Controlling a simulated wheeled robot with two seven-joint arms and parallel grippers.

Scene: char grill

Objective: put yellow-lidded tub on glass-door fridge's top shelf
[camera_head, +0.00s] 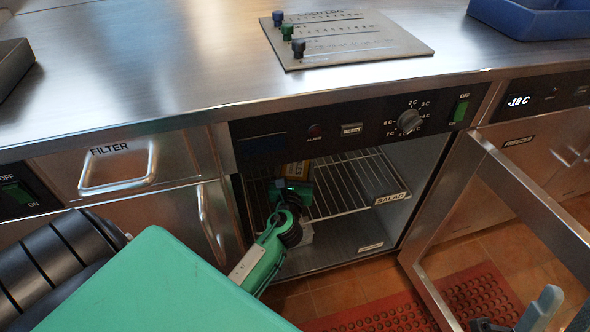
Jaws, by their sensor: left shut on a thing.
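The glass-door fridge (234,143) is under the steel counter, its framed door (525,185) swung open to the right. Inside is a wire top shelf (352,190) with a SALAD label on its front edge. My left arm reaches into the fridge opening. My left gripper (296,186) is at the left part of the top shelf, shut on the yellow-lidded tub (297,169). Only a small yellow part of the tub shows; the gripper and the control panel hide the rest. I cannot tell whether it touches the shelf. Part of my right gripper (518,322) shows at the bottom right edge, its jaws unclear.
The control panel (360,128) overhangs the opening closely above my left gripper. A lower compartment floor (345,240) lies below the shelf. The right part of the top shelf is bare. A log board (345,42) and blue tray (530,18) sit on the counter. A red mat (385,315) lies on the floor.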

